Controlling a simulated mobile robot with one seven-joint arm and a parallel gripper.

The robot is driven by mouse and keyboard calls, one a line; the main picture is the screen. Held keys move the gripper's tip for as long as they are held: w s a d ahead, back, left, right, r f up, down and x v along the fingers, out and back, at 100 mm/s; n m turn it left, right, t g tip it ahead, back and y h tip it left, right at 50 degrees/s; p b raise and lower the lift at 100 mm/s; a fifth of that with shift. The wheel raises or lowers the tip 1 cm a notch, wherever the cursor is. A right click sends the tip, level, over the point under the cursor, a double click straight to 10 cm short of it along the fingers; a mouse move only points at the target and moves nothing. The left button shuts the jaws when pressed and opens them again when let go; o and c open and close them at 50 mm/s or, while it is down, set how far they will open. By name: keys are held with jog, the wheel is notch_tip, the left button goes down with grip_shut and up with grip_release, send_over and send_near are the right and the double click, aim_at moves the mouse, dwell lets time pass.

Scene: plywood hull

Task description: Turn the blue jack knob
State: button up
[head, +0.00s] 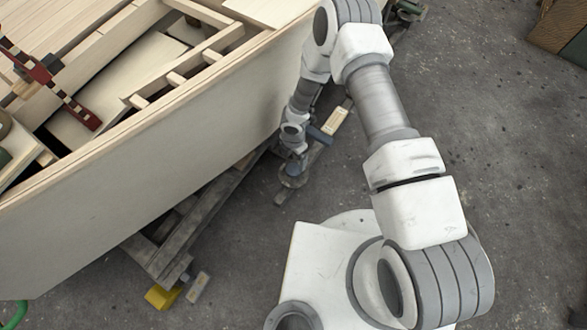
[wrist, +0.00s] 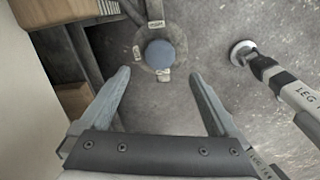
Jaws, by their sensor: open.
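In the wrist view the blue jack knob (wrist: 160,53) is a round, dull blue disc at the centre of a grey round plate with small pale tabs around its rim. My gripper (wrist: 159,76) is open and empty. Its two fingertips point toward the knob, one to each side in the picture, and no contact shows. In the head view my arm reaches down beside the hull, and its wrist is low at the hull's lower edge. I cannot make out the knob there, as my arm's end covers that spot.
The pale plywood hull (head: 150,160) fills the left of the head view, above a dark timber cradle (head: 185,230). A yellow block (head: 162,297) lies below it. In the wrist view a white labelled leg with a round foot (wrist: 242,52) stands at right. Concrete floor is open at right.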

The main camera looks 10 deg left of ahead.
aim_at(293, 169)
notch_tip(293, 169, down, 8)
jog(key=b, duration=0.2)
jog(key=shift+f+b, duration=0.25)
jog(key=shift+b, duration=0.1)
jog(key=c, duration=1.4)
